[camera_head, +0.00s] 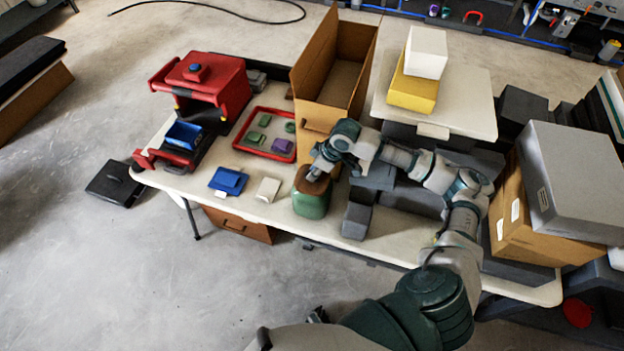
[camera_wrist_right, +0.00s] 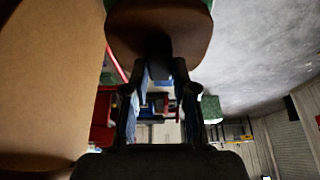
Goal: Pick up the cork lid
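The cork lid (camera_head: 313,186) is brown and sits on top of a green jar (camera_head: 311,205) at the table's front edge. In the right wrist view the lid (camera_wrist_right: 158,28) fills the top middle, with a dark knob standing out from it. My right gripper (camera_head: 317,172) reaches down onto the lid from above. In the wrist view its two fingers (camera_wrist_right: 160,75) lie on either side of the knob, close against it, and look shut on it. The lid still rests on the jar, with no gap that I can see. My left gripper is not in view.
An open cardboard box (camera_head: 318,107) stands right behind the jar. Grey boxes (camera_head: 356,220) stand close to the right.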

